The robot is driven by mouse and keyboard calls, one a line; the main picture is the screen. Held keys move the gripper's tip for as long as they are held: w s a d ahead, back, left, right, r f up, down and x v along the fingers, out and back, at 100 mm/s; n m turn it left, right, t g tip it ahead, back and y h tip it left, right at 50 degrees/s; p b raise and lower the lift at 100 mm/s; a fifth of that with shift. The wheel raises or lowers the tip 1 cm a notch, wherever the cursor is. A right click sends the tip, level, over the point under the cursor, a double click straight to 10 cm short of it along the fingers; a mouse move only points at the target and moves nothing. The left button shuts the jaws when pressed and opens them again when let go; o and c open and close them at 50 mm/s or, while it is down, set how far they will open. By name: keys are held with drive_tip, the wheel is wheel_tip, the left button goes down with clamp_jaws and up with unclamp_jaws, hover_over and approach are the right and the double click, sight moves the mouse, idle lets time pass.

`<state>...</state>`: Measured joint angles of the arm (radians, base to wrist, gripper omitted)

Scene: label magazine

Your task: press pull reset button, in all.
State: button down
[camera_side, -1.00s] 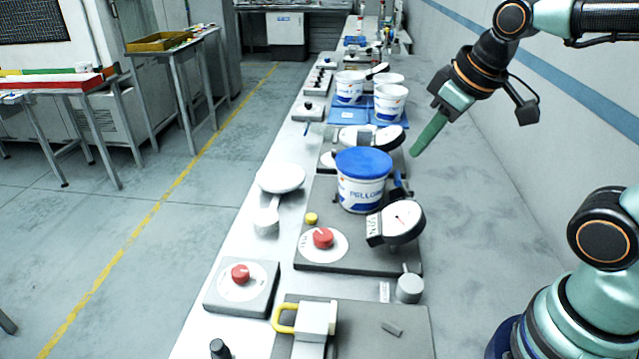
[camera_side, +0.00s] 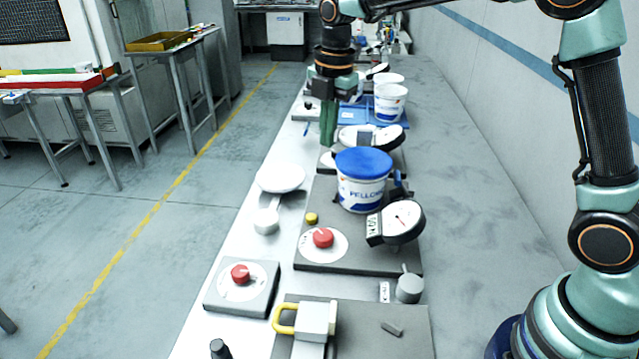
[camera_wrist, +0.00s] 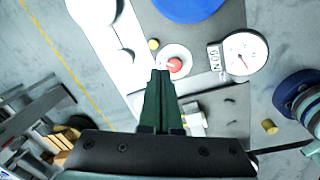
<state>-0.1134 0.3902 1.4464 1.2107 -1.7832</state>
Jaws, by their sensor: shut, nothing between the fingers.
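A red button (camera_side: 323,238) sits on a white round label on a grey plate. It also shows in the wrist view (camera_wrist: 174,65), close to my fingertips in the picture. A second red button (camera_side: 241,274) sits on a separate grey box at front left; I cannot make it out in the wrist view. My gripper (camera_side: 328,143) points down, its green fingers shut and empty. In the wrist view my fingertips (camera_wrist: 160,72) appear just beside the first button's label. No contact with a button shows.
The tub (camera_side: 363,185), a dial gauge (camera_side: 402,220) and a small yellow knob (camera_side: 311,218) surround the first button. A white round-topped piece (camera_side: 281,178) stands left. A yellow-shackled padlock (camera_side: 316,319) lies in front. The bench's right side is clear.

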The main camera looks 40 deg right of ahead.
sight(312, 217)
drive_tip(key=w+a+f+n+g, duration=0.1)
drive_tip(key=w+f+n, duration=0.2)
drive_tip(key=f+n, duration=0.2)
drive_tip(key=shift+w+a, duration=0.2)
drive_tip(key=shift+a, duration=0.2)
wheel_tip(312, 217, down, 14)
drive_tip(key=shift+r, duration=0.1)
idle(0.4)
drive_tip(key=shift+s+f, duration=0.1)
drive_tip(key=shift+f, duration=1.1)
wheel_tip(312, 217, up, 15)
drive_tip(key=shift+w, duration=0.35)
